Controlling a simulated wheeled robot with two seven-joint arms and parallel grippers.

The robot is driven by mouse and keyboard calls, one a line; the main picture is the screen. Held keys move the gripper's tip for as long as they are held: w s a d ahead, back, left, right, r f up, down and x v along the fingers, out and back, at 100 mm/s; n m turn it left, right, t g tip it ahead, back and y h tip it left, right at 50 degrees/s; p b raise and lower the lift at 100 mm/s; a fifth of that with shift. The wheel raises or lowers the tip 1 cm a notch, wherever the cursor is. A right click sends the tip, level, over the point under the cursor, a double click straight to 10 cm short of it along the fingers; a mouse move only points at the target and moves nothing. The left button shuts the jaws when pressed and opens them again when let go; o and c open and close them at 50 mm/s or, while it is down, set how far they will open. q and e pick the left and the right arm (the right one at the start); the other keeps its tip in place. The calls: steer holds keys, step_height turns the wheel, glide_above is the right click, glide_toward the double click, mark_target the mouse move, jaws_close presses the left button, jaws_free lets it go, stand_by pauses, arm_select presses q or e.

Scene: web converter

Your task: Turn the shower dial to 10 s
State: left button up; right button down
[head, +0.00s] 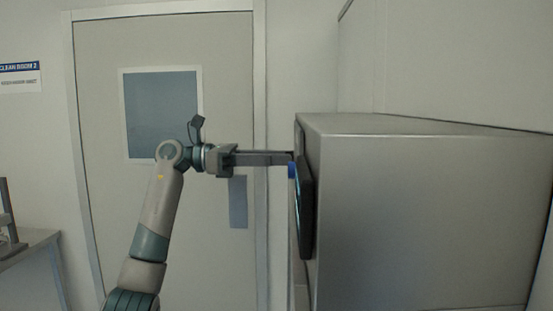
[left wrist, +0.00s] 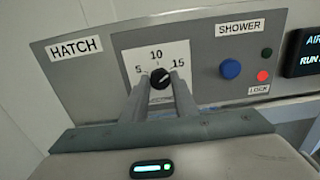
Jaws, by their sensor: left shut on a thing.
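The shower dial (left wrist: 160,77) is a small black knob on a white plate marked 5, 10 and 15, in the left wrist view. A pale mark on it seems to point up and right, between 10 and 15, but it is small. My left gripper (left wrist: 161,82) has its two fingers on either side of the knob and is shut on it. In the head view the left gripper (head: 287,158) reaches level to the right, its tips at the panel face. The dial is hidden there. My right gripper is in neither view.
A big grey cabinet (head: 420,210) fills the right. A door (head: 105,60) stands behind my arm.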

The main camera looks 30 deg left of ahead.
arm_select(q)
steer(key=shift+n+p, duration=1.5)
steer(key=shift+n, duration=4.2)
steer(key=o, duration=1.1)
steer(key=shift+c, duration=0.2)
steer(key=shift+a, duration=0.15)
